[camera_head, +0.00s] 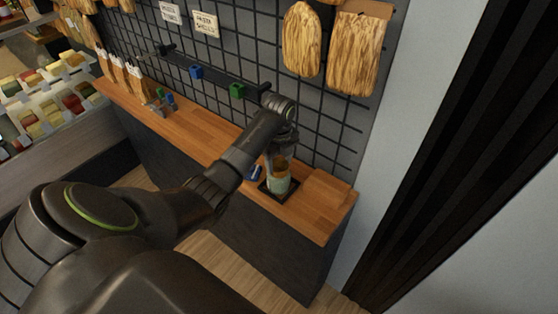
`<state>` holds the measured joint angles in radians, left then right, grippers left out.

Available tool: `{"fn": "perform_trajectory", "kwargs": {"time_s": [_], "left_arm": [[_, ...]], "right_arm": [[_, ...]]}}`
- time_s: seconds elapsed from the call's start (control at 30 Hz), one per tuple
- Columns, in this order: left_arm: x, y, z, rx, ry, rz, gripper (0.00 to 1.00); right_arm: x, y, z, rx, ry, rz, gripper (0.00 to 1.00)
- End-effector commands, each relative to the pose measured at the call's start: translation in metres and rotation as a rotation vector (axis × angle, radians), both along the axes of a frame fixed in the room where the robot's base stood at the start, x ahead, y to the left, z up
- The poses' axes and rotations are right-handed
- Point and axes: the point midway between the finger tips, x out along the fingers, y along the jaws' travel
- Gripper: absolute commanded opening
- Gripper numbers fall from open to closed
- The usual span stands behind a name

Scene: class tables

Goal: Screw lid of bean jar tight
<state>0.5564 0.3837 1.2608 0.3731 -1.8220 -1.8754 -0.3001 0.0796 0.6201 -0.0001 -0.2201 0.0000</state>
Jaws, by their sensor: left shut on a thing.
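The bean jar (279,183) stands upright on a small dark square mat near the right end of the wooden counter. It has a pale label and brown contents. My left arm reaches in from the left, and my left gripper (279,158) points down over the top of the jar, shut at its lid. The lid itself is mostly hidden by the gripper, so how it sits on the jar cannot be told. My right gripper is not in view.
The wooden counter (210,138) runs along a black wire grid wall. Wooden boards (357,50) hang above. Brushes and small blue items stand farther left.

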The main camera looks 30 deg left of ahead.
Motion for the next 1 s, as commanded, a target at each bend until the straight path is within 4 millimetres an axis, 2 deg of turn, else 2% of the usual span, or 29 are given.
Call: {"fn": "perform_trajectory", "kwargs": {"time_s": [0.17, 0.53, 0.8, 1.0], "left_arm": [[0.0003, -0.0001, 0.0002, 0.0, -0.001, -0.106, 0.36], [0.0003, -0.0002, 0.0003, 0.0, -0.001, -0.143, 0.36], [0.0004, -0.0003, 0.0003, -0.001, -0.001, -0.424, 0.36], [0.0004, -0.0004, 0.0003, -0.001, -0.001, -0.513, 0.36]], "right_arm": [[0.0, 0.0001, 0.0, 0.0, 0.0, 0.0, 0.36], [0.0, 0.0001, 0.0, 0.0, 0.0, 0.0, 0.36], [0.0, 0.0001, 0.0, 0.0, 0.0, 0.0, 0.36], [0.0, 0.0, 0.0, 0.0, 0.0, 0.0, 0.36]]}}
